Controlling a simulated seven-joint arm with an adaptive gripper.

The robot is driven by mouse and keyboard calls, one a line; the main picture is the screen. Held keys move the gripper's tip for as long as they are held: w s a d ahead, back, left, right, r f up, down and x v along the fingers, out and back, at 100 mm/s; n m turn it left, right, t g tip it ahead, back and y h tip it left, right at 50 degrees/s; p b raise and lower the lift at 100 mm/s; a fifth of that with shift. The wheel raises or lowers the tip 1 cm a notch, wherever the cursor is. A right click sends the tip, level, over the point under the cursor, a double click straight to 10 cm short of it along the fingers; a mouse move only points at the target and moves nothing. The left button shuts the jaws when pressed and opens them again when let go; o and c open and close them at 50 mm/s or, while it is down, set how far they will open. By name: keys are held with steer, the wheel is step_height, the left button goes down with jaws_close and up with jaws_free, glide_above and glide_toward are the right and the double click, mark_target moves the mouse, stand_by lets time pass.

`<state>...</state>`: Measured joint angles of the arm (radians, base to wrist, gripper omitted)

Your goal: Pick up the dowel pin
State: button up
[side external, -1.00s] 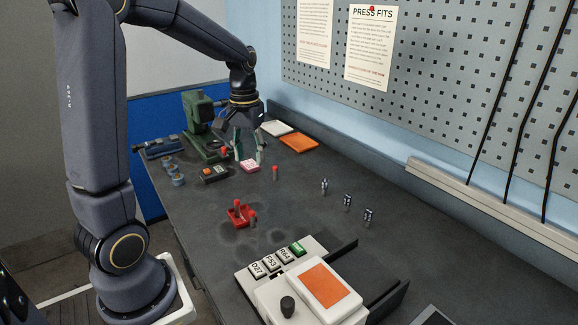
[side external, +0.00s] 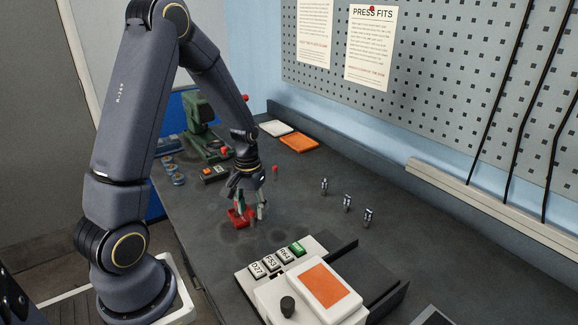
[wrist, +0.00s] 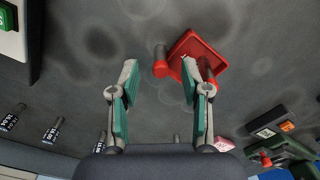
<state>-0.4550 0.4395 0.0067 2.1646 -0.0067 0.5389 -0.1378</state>
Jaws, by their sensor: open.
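My gripper (side external: 250,205) is open, low over the bench by the small red tray (side external: 237,220). In the wrist view my gripper (wrist: 159,72) has its two fingers spread and nothing clamped between them. A small red pin (wrist: 160,62) shows just ahead of the gap between the fingertips, beside the red tray (wrist: 207,44). Another red piece (wrist: 207,68) at the tray is partly hidden by the right finger. Another red-topped pin (side external: 275,171) stands farther back. Several similar pins are here, and I cannot tell which one is the dowel pin.
Three labelled grey pins (side external: 347,203) stand right of my gripper. A white device with an orange panel (side external: 322,286) and labelled blocks lies in front. A green machine (side external: 200,120) and an orange tray (side external: 299,142) are at the back. The bench between is clear.

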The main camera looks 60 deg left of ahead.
steer(key=shift+f, duration=0.95)
steer(key=shift+c, duration=0.3)
jaws_close()
